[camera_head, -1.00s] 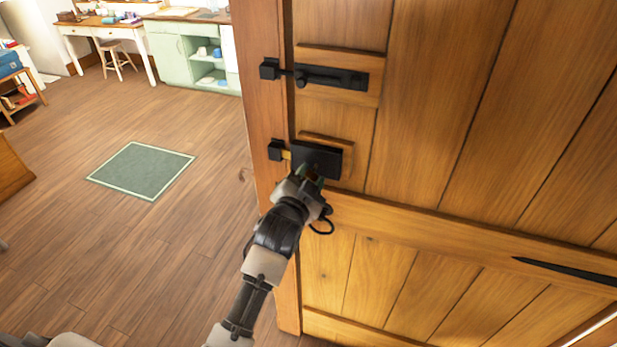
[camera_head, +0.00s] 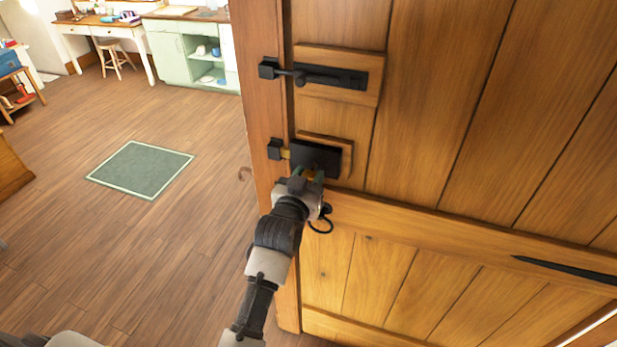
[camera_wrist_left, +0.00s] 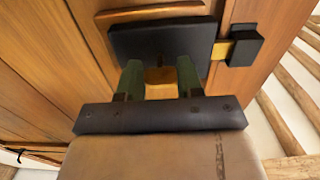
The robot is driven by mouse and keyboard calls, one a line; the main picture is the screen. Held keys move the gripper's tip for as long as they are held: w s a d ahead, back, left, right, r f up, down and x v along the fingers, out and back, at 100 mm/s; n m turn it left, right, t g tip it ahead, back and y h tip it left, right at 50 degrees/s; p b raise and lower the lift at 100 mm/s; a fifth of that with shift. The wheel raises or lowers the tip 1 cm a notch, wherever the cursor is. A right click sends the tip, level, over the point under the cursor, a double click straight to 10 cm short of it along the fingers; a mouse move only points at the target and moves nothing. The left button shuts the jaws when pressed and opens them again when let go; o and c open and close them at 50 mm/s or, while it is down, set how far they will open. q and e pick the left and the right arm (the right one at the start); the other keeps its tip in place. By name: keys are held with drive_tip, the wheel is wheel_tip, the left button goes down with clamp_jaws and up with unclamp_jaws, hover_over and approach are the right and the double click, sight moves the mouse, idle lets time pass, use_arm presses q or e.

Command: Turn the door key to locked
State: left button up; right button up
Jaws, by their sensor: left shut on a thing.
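The wooden door (camera_head: 440,110) fills the right of the head view. The black lock case (camera_head: 322,155) is on its left edge, with a brass bolt (camera_head: 287,154) reaching into a black keeper (camera_head: 275,148) on the frame. In the left wrist view the lock case (camera_wrist_left: 165,38), bolt (camera_wrist_left: 223,50) and keeper (camera_wrist_left: 245,46) show again. My left gripper (camera_head: 312,176) is at the front of the lock case. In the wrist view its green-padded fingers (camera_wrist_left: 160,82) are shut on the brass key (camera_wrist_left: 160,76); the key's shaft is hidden. My right gripper is out of view.
A black slide bolt (camera_head: 330,77) sits above the lock. A dark ring (camera_head: 321,222) hangs beside my left wrist. A black strap hinge (camera_head: 567,269) is lower right. The wooden floor at left is open, with a green rug (camera_head: 141,169). A desk and green cabinet (camera_head: 190,55) stand at the back.

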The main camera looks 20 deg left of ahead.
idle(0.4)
use_arm(q)
drive_tip(key=o, duration=0.9)
drive_tip(key=shift+o, duration=0.2)
drive_tip(key=s+b, duration=0.4)
drive_tip(key=s, duration=0.6)
drive_tip(key=shift+s+a, duration=0.15)
drive_tip(key=shift+s, duration=0.25)
drive_tip(key=shift+f, duration=0.1)
